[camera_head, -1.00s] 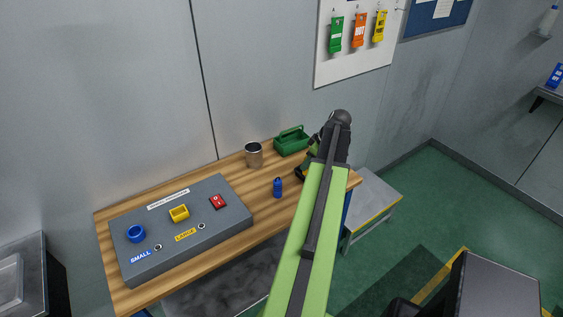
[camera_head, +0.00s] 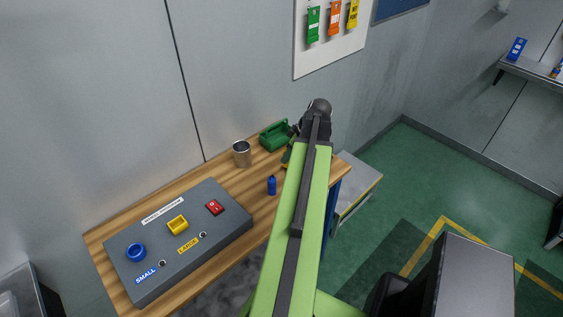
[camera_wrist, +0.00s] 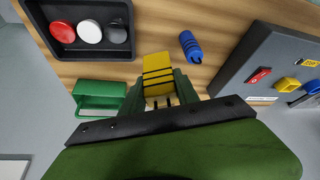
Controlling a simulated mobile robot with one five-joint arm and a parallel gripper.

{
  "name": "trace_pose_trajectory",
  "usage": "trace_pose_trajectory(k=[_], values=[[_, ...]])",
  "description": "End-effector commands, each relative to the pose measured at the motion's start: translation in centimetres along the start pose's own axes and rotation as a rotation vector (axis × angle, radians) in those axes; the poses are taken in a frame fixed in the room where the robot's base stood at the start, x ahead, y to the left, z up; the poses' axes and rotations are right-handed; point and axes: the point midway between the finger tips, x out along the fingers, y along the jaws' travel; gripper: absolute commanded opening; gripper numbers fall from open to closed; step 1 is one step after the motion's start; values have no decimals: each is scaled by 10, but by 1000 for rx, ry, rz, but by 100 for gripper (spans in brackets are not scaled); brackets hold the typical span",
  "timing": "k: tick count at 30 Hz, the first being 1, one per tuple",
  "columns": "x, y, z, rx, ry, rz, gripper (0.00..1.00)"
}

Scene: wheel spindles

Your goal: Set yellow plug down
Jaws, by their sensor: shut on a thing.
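The yellow plug (camera_wrist: 157,72), a block with dark bands, is between the green fingers of my gripper (camera_wrist: 160,88) in the wrist view. The gripper is shut on it. The plug is over the wooden table (camera_wrist: 225,35); I cannot tell whether it touches the wood.
A grey panel (camera_head: 220,230) with blue and yellow sockets and a red switch covers the table's left part. A metal cup (camera_head: 242,155) and green carrier (camera_head: 276,137) stand behind. A dark tray (camera_wrist: 65,72) holds red, white and dark discs. Bare wood surrounds the blue plug.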

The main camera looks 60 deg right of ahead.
Motion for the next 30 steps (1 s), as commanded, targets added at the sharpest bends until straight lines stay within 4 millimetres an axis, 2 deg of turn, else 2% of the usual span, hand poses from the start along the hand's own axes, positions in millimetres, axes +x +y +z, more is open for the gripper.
trace_pose_trajectory(k=[1,5,8,15,18,24,27,30], values=[[-11,-16,-4,-7,0,-3,0],[-6,-17,-4,-12,0,-4,0],[12,-7,-10,-12,0,-4,0],[72,25,-44,-13,0,-5,0],[89,35,-56,-12,1,-4,0],[99,41,-67,-9,0,-3,0],[99,40,-66,-9,0,-3,0],[111,40,-61,-9,0,-3,0]])
